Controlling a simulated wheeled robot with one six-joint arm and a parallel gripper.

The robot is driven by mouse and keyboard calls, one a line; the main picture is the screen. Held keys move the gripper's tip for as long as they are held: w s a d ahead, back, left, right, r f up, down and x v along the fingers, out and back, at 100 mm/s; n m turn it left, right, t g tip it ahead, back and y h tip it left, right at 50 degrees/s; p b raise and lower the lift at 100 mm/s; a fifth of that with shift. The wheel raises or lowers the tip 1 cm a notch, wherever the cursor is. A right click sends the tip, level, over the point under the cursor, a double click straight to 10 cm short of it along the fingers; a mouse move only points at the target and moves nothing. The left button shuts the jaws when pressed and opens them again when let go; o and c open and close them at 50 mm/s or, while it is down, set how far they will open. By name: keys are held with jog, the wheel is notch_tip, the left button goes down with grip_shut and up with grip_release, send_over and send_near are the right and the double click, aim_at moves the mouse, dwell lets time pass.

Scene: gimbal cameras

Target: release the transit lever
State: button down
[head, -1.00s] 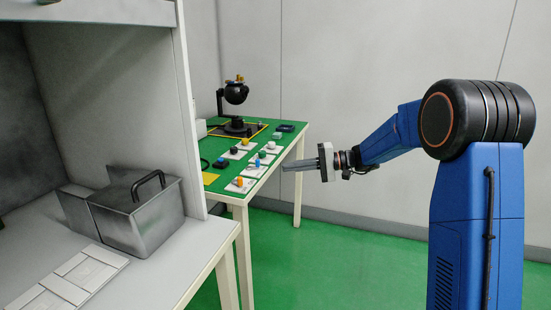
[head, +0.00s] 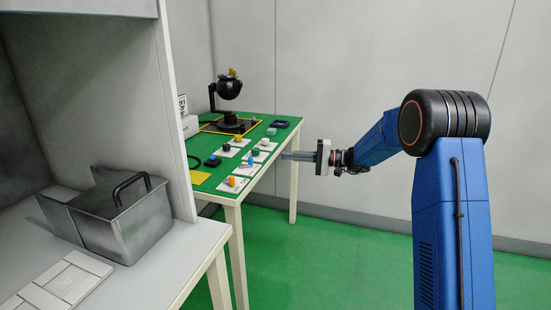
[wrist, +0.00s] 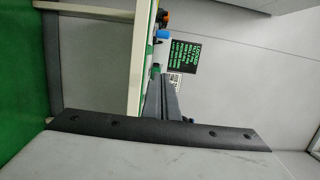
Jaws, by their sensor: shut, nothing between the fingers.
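A black ball-shaped gimbal unit (head: 229,88) with a small orange-brown part on top sits on a black stand on the green-topped table (head: 213,183). I cannot pick out a transit lever on it at this size. Along the table's near right side are several white plates with coloured knobs, including an orange knob (head: 232,181) and a blue knob (head: 250,158). My gripper (head: 284,156) is shut and empty, pointing left beside the table's right edge. In the wrist view, its closed fingers (wrist: 160,95) point toward the orange knob (wrist: 163,17) and blue knob (wrist: 163,34).
A metal box with a black handle (head: 125,215) stands on the near left bench (head: 150,270), beside a tall grey partition (head: 176,110). A black sign with green text (wrist: 180,54) shows in the wrist view. The green floor (head: 330,255) right of the table is clear.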

aim_at(262, 166)
jog(key=a, duration=0.3)
jog(key=w+a, duration=0.1)
jog(key=a, duration=0.5)
jog(key=shift+w+a, duration=0.15)
jog(key=shift+a, duration=0.15)
jog(key=shift+s+a+r, duration=0.1)
jog(key=shift+s+a, duration=0.05)
jog(key=shift+s, duration=0.4)
jog(key=shift+s+a, duration=0.15)
jog(key=shift+s, duration=0.4)
jog(key=shift+s+a, duration=0.35)
jog(key=shift+s, duration=0.25)
